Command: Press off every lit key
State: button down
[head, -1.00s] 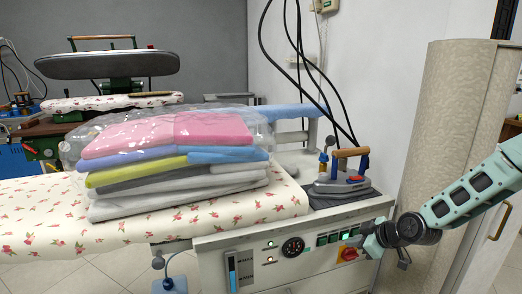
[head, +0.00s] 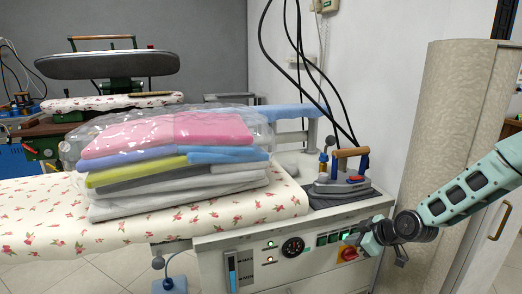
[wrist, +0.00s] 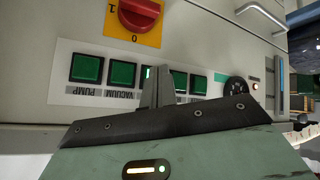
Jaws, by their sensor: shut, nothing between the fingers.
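The row of green keys shows in the wrist view: the key labelled PUMP (wrist: 86,68) and the key labelled VACUUM (wrist: 122,74) look dark green. A key beside them (wrist: 148,73) shows a bright lit strip and is mostly hidden behind my fingers. Other green keys (wrist: 198,84) to its right look dark. My gripper (wrist: 158,72) is shut and empty, its fingertips in front of the row; I cannot tell whether they touch a key. In the head view the keys (head: 322,240) are small, and my gripper (head: 364,238) is at their right end.
A red rotary switch (wrist: 138,12) on a yellow plate sits close to the keys. A round gauge (head: 293,247) and small lamps are left of them on the panel. An iron (head: 342,184) rests above, beside bagged folded laundry (head: 170,160) on the ironing board.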

dwell(0.6)
jog(key=shift+s+d, duration=0.15)
jog(key=shift+s, duration=0.3)
jog(key=s+d+p, duration=0.1)
jog(key=s+d, duration=0.1)
jog(key=s, duration=0.3)
jog(key=shift+s, duration=0.35)
jog(key=s+a+r+m+g+h+p, duration=0.1)
jog(key=s+a+r+g+h+p, duration=0.2)
jog(key=s+a+r, duration=0.6)
jog(key=s+a+r+m+g+h+p, duration=0.1)
jog(key=s+a+r+g+p, duration=0.35)
jog(key=s+r, duration=0.85)
jog(key=s+a+r+p, duration=0.1)
jog(key=s+r, duration=0.2)
jog(key=s, duration=0.2)
jog(key=s+r+m+h+p, duration=0.1)
jog(key=s+r, duration=0.2)
jog(key=s, duration=0.3)
jog(key=shift+a+m, duration=0.3)
jog(key=shift+a, duration=0.05)
